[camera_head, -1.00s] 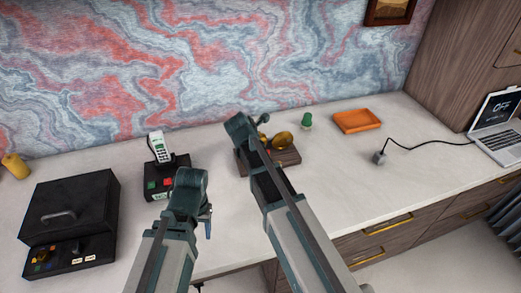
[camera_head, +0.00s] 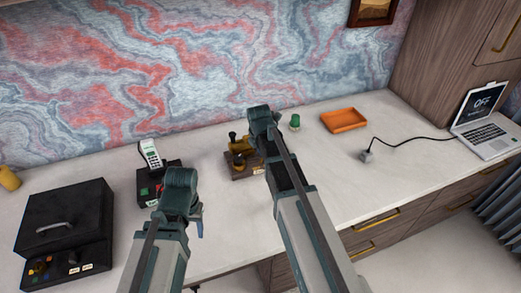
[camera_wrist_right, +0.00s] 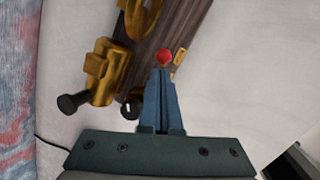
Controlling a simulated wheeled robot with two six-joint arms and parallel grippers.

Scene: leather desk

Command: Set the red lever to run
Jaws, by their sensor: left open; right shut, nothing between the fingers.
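The red lever's round knob (camera_wrist_right: 165,57) shows in the right wrist view, beside the dark wooden base (camera_wrist_right: 178,32) of a brass machine (camera_wrist_right: 100,80). My right gripper (camera_wrist_right: 162,72) is shut and empty, its tips right at the knob; whether they touch it I cannot tell. In the head view the brass machine (camera_head: 239,160) stands on the desk, partly covered by my right arm, and the knob and right fingertips are hidden. My left gripper (camera_head: 199,226) is open and empty, pointing down in front of the black card terminal.
A black box with a handle (camera_head: 66,228) is at left. The card terminal (camera_head: 152,155) sits behind my left wrist. A green object (camera_head: 295,122), orange tray (camera_head: 344,119), plug with cable (camera_head: 367,156) and laptop (camera_head: 484,125) lie right. The desk's right front is clear.

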